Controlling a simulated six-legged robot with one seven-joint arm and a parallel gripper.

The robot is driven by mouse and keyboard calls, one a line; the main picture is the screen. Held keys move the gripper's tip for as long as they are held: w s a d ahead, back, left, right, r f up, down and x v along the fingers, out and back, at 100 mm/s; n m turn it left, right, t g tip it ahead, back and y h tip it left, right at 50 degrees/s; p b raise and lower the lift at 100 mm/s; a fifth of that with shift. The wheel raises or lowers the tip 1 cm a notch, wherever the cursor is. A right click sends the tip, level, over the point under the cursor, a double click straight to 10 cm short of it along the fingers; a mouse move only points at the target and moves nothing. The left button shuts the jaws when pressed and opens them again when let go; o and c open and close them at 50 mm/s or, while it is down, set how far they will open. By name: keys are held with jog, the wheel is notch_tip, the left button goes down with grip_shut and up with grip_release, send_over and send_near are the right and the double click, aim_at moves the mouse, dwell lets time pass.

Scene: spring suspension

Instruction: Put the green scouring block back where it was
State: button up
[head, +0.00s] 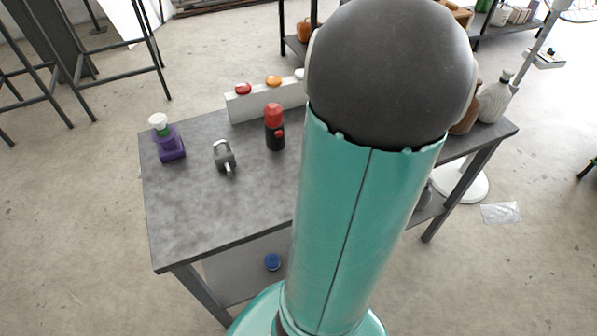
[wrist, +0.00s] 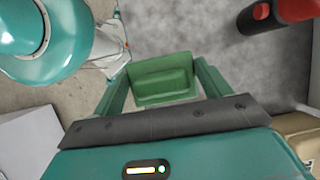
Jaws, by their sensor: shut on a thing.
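The green scouring block (wrist: 165,78) is a small green block with a recessed-looking face, in the wrist view. My gripper (wrist: 162,72) has its two green fingers on either side of the block, shut on it. The grey table top (wrist: 215,35) shows beyond and below it; the gap between block and table cannot be judged. In the head view my arm hides the gripper and the block. The table (head: 215,215) stands in front of me there.
On the table stand a purple item with a white top (head: 170,147), a grey padlock (head: 225,157), a red and black flashlight (head: 275,130), a pale box with coloured buttons (head: 265,101) and a ribbed bottle (head: 495,100). The table's front left is clear. A blue item (head: 272,262) lies on the lower shelf.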

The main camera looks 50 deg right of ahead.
jog(key=w+a+f, duration=0.1)
jog(key=f, duration=0.1)
jog(key=w+a+f, duration=0.1)
jog(key=w, duration=0.1)
jog(key=w+a+f, duration=0.1)
jog(key=w+f, duration=0.1)
jog(key=shift+f, duration=0.3)
jog(key=x, duration=0.3)
jog(key=shift+w+d+f, duration=0.1)
jog(key=shift+d+f, duration=0.1)
jog(key=shift+d, duration=0.15)
jog(key=shift+f, duration=0.45)
jog(key=o, duration=1.3)
jog(key=shift+d+r, duration=0.1)
jog(key=v, duration=1.2)
